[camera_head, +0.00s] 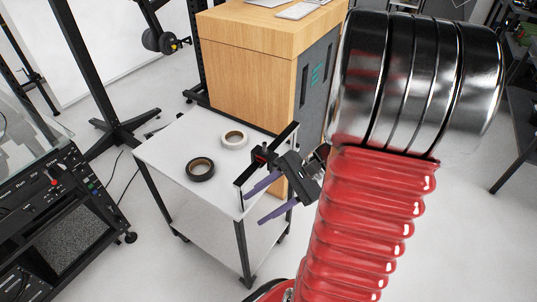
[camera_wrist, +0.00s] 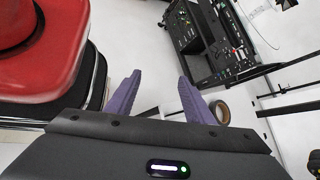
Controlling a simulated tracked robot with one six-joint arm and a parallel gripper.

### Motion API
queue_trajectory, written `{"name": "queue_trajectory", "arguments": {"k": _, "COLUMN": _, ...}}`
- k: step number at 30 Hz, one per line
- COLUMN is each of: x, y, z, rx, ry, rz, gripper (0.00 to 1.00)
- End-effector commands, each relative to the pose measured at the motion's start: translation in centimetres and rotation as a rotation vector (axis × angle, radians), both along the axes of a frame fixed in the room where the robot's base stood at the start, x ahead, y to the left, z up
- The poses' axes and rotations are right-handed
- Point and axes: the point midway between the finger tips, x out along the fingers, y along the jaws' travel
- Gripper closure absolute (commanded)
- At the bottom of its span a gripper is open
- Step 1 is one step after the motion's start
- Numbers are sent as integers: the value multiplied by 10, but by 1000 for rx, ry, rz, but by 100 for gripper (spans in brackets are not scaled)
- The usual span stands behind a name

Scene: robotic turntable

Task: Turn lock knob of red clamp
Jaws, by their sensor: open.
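A dark clamp with a small red part (camera_head: 261,155) is at the right edge of a white cart (camera_head: 172,152), beside a long black bar. Its lock knob is too small to make out. My gripper (camera_head: 254,209) is at the cart's right side, near the front end of the bar. Its two purple fingers point left and are apart, with nothing seen held between them. In the wrist view my open gripper (camera_wrist: 156,92) shows both fingers spread. A dark bar passes behind the fingers there, but I cannot tell whether it belongs to the clamp.
A black tape roll (camera_head: 200,169) and a white tape roll (camera_head: 234,138) lie on the cart. A wooden cabinet (camera_head: 255,45) stands close behind it. A black equipment rack (camera_head: 70,215) is at the left. Open floor lies between rack and cart.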

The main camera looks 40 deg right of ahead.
Motion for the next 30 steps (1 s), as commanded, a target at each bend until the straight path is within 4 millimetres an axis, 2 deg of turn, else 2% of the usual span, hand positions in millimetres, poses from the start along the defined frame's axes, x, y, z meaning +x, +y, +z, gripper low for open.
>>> {"name": "queue_trajectory", "arguments": {"k": 11, "x": -5, "y": -81, "z": -21, "rx": 369, "ry": -30, "rz": -433, "gripper": 52}}
{"name": "queue_trajectory", "arguments": {"k": 21, "x": -37, "y": -168, "z": -46, "rx": 662, "ry": -142, "rz": -815, "gripper": 52}}
{"name": "queue_trajectory", "arguments": {"k": 25, "x": -50, "y": -189, "z": -53, "rx": 729, "ry": -182, "rz": -909, "gripper": 52}}
{"name": "queue_trajectory", "arguments": {"k": 30, "x": -57, "y": -199, "z": -57, "rx": 760, "ry": -202, "rz": -951, "gripper": 52}}
